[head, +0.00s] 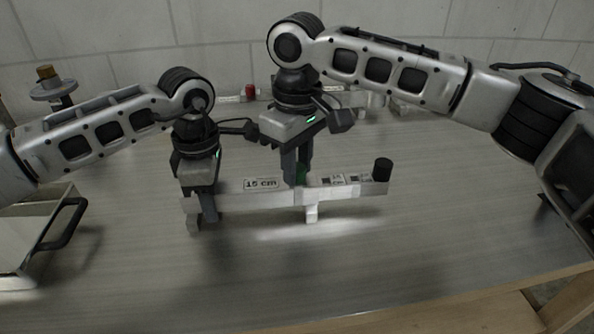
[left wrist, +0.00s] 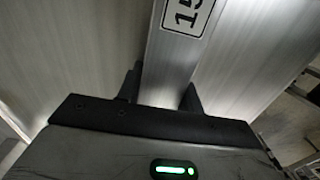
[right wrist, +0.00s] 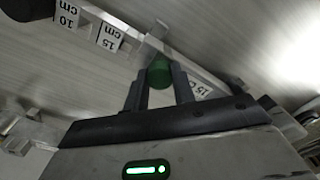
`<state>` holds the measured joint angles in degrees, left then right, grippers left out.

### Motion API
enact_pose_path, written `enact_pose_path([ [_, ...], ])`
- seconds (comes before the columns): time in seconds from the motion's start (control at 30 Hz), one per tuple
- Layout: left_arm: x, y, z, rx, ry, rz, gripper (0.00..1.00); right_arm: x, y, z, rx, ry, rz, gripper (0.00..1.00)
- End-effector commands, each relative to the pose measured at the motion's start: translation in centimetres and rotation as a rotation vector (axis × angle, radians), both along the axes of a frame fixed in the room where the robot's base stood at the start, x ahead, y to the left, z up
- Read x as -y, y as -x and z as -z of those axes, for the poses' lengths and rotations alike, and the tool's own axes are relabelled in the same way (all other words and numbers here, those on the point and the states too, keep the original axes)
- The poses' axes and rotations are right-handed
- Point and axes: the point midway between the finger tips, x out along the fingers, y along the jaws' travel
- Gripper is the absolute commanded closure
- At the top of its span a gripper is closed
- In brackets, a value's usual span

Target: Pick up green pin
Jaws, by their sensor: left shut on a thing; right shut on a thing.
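An aluminium trailer bar (head: 240,199) with a "15 cm" label is held slightly above the table, its shadow below it. My left gripper (head: 208,208) is shut on the bar's left end; the left wrist view also shows the bar (left wrist: 185,55) between the fingers. The green pin (right wrist: 159,72) is between the fingertips of my right gripper (right wrist: 160,85), which is shut on it. In the head view the pin (head: 301,172) is partly hidden by the fingers, at the bar's middle. I cannot tell whether it is still seated in the bar.
A red-topped item (head: 250,92) and other metal pieces lie at the back. A metal box with a dark handle (head: 64,223) stands at left. The front of the table (head: 300,285) is clear.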

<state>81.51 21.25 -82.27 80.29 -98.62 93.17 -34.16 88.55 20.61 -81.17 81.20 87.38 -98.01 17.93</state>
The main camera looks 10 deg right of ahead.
Motion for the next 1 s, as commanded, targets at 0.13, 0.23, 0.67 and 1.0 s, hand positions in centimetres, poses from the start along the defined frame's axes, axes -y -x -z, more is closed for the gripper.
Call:
enact_pose_path([
  [0.13,0.1,0.0,-0.1,0.002,0.002,0.001,0.93,0.0,0.0,-0.6,0.001,-0.001,0.000,0.96],
  [0.23,0.1,0.0,-0.1,0.002,0.002,0.001,0.93,-0.1,-0.1,-1.9,0.004,-0.002,-0.001,0.96],
  [0.67,0.1,0.0,-0.1,0.002,0.002,0.000,0.93,-0.1,0.0,-9.4,0.001,0.000,-0.001,0.96],
  [1.0,0.0,0.0,-0.1,0.002,0.002,0.001,0.93,-0.1,0.0,-10.1,0.000,0.000,-0.002,0.96],
])
